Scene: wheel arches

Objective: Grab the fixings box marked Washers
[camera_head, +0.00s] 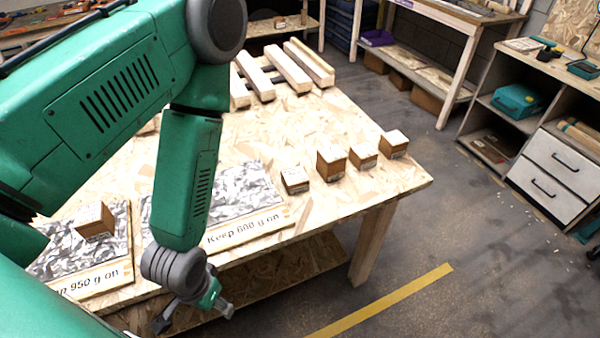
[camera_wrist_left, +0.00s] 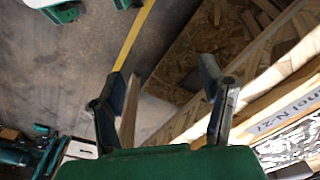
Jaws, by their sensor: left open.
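Several small brown cardboard boxes stand in a row at the right end of the wooden table: a near-left box (camera_head: 295,180), a larger box (camera_head: 331,163), a third box (camera_head: 363,156) and a far-right box (camera_head: 393,144). Another brown box (camera_head: 95,220) sits on the left grey-patterned mat. White labels show on some, but they are too small to read, so I cannot tell which is marked Washers. My left gripper (camera_head: 194,318) hangs beyond the table's front edge, apart from every box. In the left wrist view its fingers (camera_wrist_left: 163,70) are spread and empty. My right gripper is not in view.
The table (camera_head: 255,135) carries two mats, one reading "Keep 600 g on" (camera_head: 250,232), and timber bars (camera_head: 287,68) at the back. My left arm hides part of it. A lower shelf (camera_head: 290,272) lies beneath. Floor (camera_head: 460,225) to the right is clear.

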